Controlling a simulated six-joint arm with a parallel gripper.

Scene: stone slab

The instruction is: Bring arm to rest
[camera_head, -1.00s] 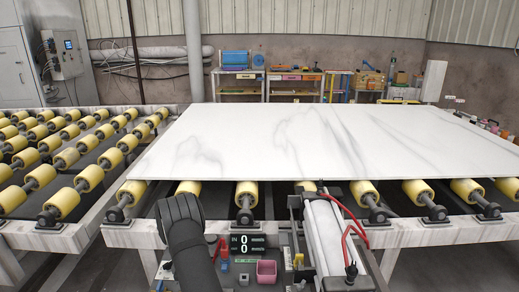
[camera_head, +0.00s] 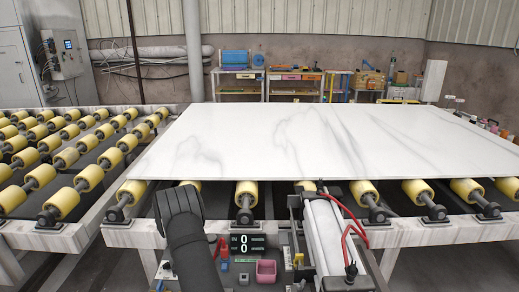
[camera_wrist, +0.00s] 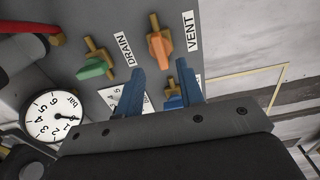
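My black arm (camera_head: 183,225) rises at the lower middle of the head view, in front of the rollers and left of the control panel. My gripper is hidden in that view. In the wrist view my gripper (camera_wrist: 161,82) shows two blue fingers spread apart, with no object seen held between them. Beyond the fingertips is a grey panel (camera_wrist: 75,60) with a green valve handle (camera_wrist: 95,67) by the DRAIN label and an orange valve handle (camera_wrist: 160,47) by the VENT label. A blue handle (camera_wrist: 173,102) shows close to the right finger; I cannot tell if they touch.
A white marble slab (camera_head: 300,140) lies on yellow rollers (camera_head: 247,192) ahead. A round gauge (camera_wrist: 54,116) is at left in the wrist view.

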